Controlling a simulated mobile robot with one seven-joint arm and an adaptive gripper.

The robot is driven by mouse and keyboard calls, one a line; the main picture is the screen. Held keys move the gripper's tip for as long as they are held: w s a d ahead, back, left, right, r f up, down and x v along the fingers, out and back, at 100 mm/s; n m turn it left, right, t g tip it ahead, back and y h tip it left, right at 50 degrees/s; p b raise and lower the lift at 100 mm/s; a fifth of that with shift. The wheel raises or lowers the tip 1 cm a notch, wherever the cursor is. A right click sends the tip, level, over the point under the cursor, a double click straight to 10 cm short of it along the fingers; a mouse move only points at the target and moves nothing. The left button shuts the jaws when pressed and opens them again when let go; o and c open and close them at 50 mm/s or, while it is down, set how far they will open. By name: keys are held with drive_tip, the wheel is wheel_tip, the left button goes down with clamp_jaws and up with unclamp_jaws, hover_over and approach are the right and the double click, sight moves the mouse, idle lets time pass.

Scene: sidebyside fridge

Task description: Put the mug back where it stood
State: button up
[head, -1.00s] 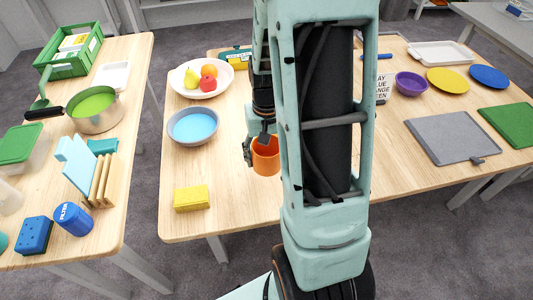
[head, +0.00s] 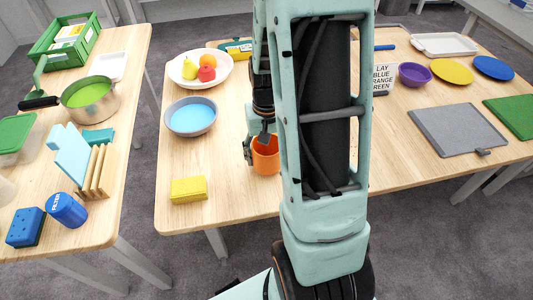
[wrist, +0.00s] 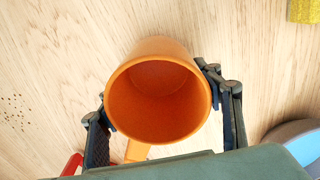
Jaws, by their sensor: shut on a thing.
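The orange mug (head: 265,158) is in my gripper (head: 252,148), over the near part of the middle table in the head view. My arm hides part of its right side. In the wrist view, the mug (wrist: 157,92) sits between the two dark fingers of my gripper (wrist: 156,94), which press on opposite sides of it. Its open mouth faces the camera and its inside looks empty. An orange piece, perhaps the handle, shows below the rim. I cannot tell whether the mug's base touches the wood.
A yellow sponge (head: 188,190) and a blue-filled bowl (head: 191,117) lie left of the mug, with a fruit plate (head: 222,80) behind. Dark specks (wrist: 14,112) dot the wood in the wrist view. A grey board (head: 458,131) lies right. My arm hides the table's middle.

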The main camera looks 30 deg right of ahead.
drive_tip(key=shift+f+b, duration=0.6)
drive_tip(key=shift+f, duration=0.2)
drive_tip(key=o, duration=1.5)
drive_tip(key=shift+r, duration=0.1)
wheel_tip(320, 180, up, 12)
